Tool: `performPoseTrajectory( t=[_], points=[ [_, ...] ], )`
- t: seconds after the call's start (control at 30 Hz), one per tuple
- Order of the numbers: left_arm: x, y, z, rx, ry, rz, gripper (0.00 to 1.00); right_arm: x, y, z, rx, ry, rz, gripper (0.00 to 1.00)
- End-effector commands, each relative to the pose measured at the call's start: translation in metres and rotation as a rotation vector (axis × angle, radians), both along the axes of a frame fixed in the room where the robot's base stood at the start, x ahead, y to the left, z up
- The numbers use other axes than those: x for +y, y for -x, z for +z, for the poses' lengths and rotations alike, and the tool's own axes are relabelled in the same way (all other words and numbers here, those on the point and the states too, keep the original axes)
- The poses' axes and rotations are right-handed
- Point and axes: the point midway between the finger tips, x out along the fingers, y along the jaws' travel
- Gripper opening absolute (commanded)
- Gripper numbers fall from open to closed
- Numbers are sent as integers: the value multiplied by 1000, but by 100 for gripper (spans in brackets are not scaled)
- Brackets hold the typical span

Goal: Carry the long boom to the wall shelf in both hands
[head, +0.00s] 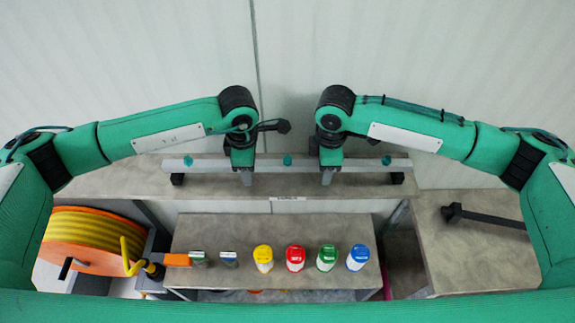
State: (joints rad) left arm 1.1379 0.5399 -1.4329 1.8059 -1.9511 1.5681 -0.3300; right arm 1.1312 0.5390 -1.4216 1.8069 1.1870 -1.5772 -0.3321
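The long boom (355,164) is a pale grey bar with several teal knobs along it. It lies level, left to right, over the wall shelf (120,183). Its ends are at two black supports on the shelf; I cannot tell whether it bears its weight on them. My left gripper (246,177) points down at the boom left of its middle, and my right gripper (327,177) does the same right of its middle. A finger of each shows in front of the bar. The far fingers are hidden, so whether they press on it is unclear.
Below, a bench (215,233) holds bottles with yellow (263,258), red (295,258), green (327,257) and blue (357,257) caps. An orange reel with yellow hose (85,238) stands left. A black bar (485,217) lies on the right-hand counter (460,260). The wall is close behind.

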Motion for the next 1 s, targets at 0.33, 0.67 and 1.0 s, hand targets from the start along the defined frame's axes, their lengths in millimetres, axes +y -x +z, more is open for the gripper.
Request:
performPoseTrajectory(
  t=[0.33, 0.67, 1.0],
  points=[
    [0, 0, -3, 0, 0, 0, 48, 0, 0, -3, 0, 0, 0, 48],
    [0, 0, -3, 0, 0, 0, 0, 0, 0, -3, 0, 0, 0, 0],
    [0, 0, -1, -1, 1, -1, 0, 0, 0, -1, -1, -1, 0, 0]
  ],
)
